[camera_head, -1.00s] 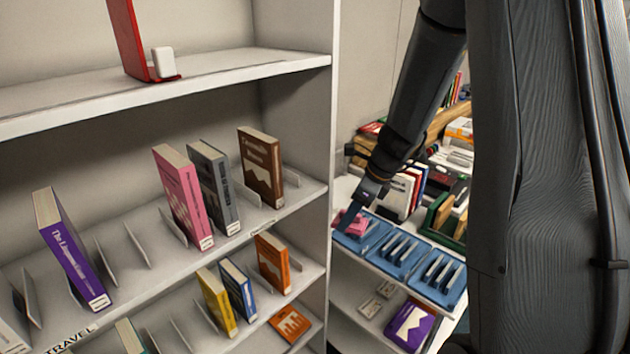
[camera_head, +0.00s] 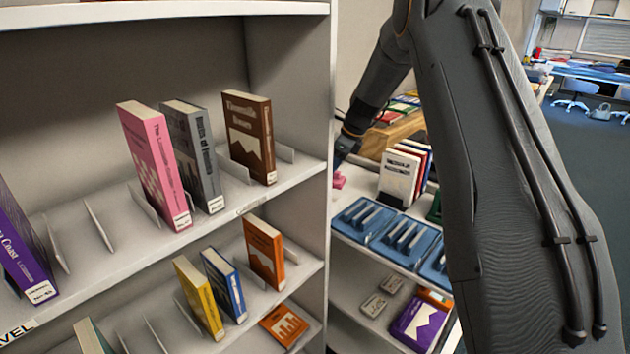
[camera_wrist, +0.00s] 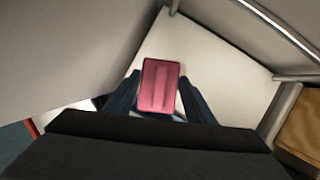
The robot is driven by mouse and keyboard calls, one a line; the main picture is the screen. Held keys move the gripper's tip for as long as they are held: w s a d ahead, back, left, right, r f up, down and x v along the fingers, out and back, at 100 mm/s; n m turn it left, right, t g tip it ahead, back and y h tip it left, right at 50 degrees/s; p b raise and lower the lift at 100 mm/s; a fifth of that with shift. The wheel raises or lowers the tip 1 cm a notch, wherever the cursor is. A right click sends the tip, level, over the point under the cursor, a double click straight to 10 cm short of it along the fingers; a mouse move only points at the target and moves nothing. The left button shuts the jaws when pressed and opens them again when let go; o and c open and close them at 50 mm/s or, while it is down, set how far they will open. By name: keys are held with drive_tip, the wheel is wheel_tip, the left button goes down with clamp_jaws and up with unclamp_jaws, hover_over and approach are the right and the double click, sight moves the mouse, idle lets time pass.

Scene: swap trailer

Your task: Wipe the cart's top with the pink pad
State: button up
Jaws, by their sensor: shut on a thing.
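The pink pad (camera_wrist: 161,85) is held between the two blue fingers of my gripper (camera_wrist: 160,98) in the wrist view, above or on a bare white surface. I cannot tell whether it touches. In the head view only a bit of the pink pad (camera_head: 339,181) shows past the bookcase's edge. My gripper is mostly hidden there. The cart's white top (camera_wrist: 195,45) is bare around the pad in the wrist view. In the head view the cart bears blue slotted trays (camera_head: 405,238) along its front.
A bookcase (camera_head: 328,120) with several upright books stands close on the left. White-covered books (camera_head: 398,175) stand on the cart behind the trays. A purple book (camera_head: 420,322) lies on the cart's lower shelf. A wooden box-like thing (camera_wrist: 303,125) is at right in the wrist view.

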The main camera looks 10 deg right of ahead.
drive_tip(key=w+a+f+n+b, duration=0.15)
drive_tip(key=w+a+b, duration=0.25)
drive_tip(key=w, duration=0.4)
drive_tip(key=shift+g, duration=0.3)
drive_tip(key=shift+w+d+f+b, duration=0.1)
drive_tip(key=shift+f+b, duration=0.4)
drive_tip(key=shift+f, duration=1.2)
drive_tip(key=shift+d+f+b, duration=0.1)
drive_tip(key=shift+f+b, duration=0.35)
drive_tip(key=shift+f, duration=1.2)
drive_tip(key=shift+f+b, duration=0.3)
drive_tip(key=shift+f, duration=0.7)
